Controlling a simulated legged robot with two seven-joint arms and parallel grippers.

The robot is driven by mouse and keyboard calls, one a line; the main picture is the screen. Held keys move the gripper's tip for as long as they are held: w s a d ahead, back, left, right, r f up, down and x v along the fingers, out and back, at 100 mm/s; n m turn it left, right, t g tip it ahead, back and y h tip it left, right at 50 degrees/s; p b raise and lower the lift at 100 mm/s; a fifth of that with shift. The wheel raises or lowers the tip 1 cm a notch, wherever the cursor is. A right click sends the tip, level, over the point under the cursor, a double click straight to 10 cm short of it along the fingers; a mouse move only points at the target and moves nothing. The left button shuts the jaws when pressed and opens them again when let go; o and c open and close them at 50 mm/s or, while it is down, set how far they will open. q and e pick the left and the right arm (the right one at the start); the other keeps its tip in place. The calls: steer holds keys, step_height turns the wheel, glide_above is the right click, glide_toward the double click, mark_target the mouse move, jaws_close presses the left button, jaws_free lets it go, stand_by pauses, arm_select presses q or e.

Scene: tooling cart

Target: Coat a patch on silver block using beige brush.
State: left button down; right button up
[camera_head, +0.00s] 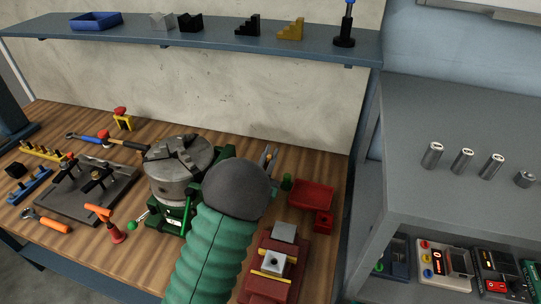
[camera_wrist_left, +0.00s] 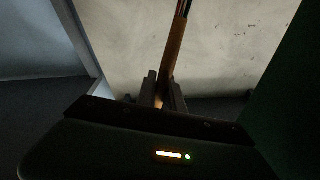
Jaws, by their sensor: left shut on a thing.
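My left gripper (camera_wrist_left: 165,92) is shut on the beige brush (camera_wrist_left: 175,48), whose handle stands up between the fingers in the left wrist view. In the head view my green-sleeved arm and its dark round end hide most of this gripper; only a small bit of the brush (camera_head: 266,155) shows past it. A silver block (camera_head: 274,262) with a dark hole sits in the red vise (camera_head: 268,286), near the bottom. Another silver piece (camera_head: 284,231) sits just behind it; I cannot tell which is the task's block. The brush is apart from both. My right gripper is out of view.
A red tray (camera_head: 312,194) and a small red box (camera_head: 323,222) stand right of my arm. A green rotary chuck (camera_head: 178,168) stands close on its left. Tools crowd the table's left side. A shelf (camera_head: 215,40) runs above; a grey cart (camera_head: 450,110) stands right.

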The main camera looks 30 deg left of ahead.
arm_select(q)
steer(key=shift+d+f+b, duration=0.1)
steer(key=shift+f+b, duration=0.3)
steer(key=shift+b, duration=0.1)
stand_by(1.3)
step_height(320, 180, up, 7)
steer(key=p, duration=0.4)
steer(key=shift+p, duration=0.35)
stand_by(0.6)
